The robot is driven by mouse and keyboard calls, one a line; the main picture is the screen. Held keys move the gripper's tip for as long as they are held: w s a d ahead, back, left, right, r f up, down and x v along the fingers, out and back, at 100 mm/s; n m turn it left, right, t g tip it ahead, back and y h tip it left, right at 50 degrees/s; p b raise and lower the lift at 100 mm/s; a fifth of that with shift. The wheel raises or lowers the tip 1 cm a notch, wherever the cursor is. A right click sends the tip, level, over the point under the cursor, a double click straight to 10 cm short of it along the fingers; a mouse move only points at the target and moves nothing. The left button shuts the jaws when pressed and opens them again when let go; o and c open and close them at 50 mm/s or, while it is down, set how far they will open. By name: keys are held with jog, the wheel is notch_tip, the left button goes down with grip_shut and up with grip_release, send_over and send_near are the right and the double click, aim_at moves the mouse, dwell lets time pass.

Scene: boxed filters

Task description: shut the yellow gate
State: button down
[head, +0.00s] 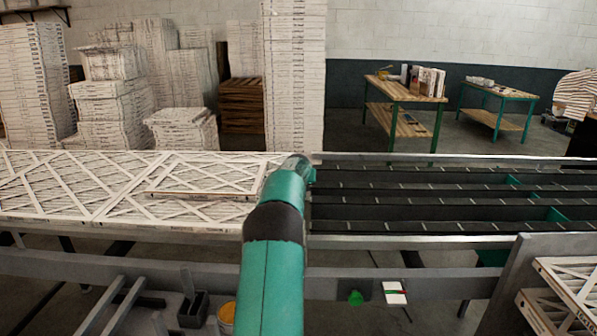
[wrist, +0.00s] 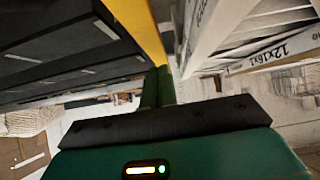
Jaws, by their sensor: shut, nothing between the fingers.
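The yellow gate (wrist: 140,28) shows in the wrist view as a yellow bar running from the top edge down to my fingers. It lies between the dark belts on the left and the white boxed filters on the right. My gripper (wrist: 160,72) is shut and empty, its green fingers together at the gate's lower end. I cannot tell whether they touch it. In the head view my gripper (head: 303,168) is over the line where the filters end and the belts begin. The gate cannot be made out there; my arm covers part of that place.
Framed filters (head: 95,188) cover the left half of the line. The dark belts (head: 430,194) on the right are bare. A grey rail (head: 420,283) runs along the front. A tall filter stack (head: 294,80) stands behind my gripper. More filters (head: 560,290) stand at the lower right.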

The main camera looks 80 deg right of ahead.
jog(key=v, duration=1)
jog(key=shift+d+r, duration=0.15)
jog(key=shift+r, duration=0.1)
